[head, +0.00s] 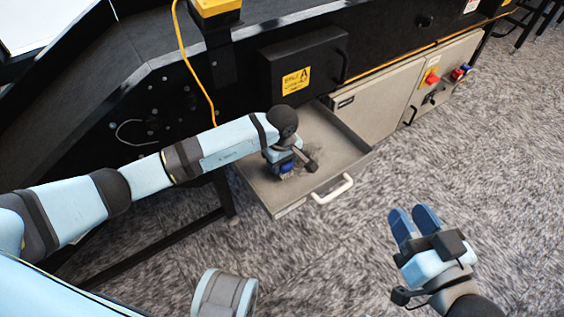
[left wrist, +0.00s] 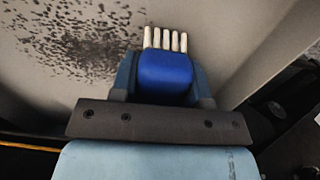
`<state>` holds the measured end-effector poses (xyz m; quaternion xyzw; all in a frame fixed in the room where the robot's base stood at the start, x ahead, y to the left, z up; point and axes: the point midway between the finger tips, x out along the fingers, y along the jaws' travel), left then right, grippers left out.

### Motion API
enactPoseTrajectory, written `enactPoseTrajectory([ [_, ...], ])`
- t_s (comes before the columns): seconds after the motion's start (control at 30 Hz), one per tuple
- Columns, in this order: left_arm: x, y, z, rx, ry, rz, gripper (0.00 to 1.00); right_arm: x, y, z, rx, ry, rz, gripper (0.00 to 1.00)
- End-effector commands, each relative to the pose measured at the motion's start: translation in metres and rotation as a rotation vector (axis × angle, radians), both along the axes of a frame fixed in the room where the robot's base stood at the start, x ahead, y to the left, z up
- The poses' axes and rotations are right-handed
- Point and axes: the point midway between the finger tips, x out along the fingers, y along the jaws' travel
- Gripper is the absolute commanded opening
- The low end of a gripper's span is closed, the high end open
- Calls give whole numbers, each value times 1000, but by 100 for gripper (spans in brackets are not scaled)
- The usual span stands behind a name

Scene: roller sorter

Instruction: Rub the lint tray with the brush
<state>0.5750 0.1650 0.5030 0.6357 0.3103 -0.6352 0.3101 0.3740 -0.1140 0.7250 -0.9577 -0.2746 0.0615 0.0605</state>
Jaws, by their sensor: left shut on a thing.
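The lint tray (head: 350,152) is a pulled-out beige drawer with a white handle (head: 333,189) on its front. My left gripper (head: 286,168) is inside the tray, shut on the brush. The brush (left wrist: 165,70) has a blue body and several pale bristle tufts. Whether the bristles touch the floor I cannot tell. My right gripper (head: 415,222) is empty, its two blue fingers close together, right of the tray over the carpet.
The black sorter frame (head: 150,110) stands behind, with a yellow cable (head: 190,65) hanging down. A black box with a yellow label (head: 296,81) is above the tray. A cabinet with a red switch (head: 432,77) is at the right. Carpet in front is clear.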

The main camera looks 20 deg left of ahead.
Motion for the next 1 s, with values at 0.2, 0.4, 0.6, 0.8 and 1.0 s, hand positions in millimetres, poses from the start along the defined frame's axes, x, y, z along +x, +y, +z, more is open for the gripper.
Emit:
enactPoseTrajectory([
  [0.2, 0, 0, -5, 1, 0, 0, 23, 0, 0, -4, 0, 0, 0, 39],
  [0.4, 0, 0, -9, 1, 1, 0, 23, 0, 0, -6, 0, 0, 0, 39],
  [0.6, 0, 0, -11, 0, 0, 0, 23, 0, 0, -7, 0, 0, 0, 39],
  [0.8, 10, -7, -12, 0, -2, -1, 23, 0, 0, -15, 0, 0, 0, 39],
  [1.0, 24, -18, -11, -1, -2, -1, 23, 0, 0, -24, -1, 2, 0, 39],
])
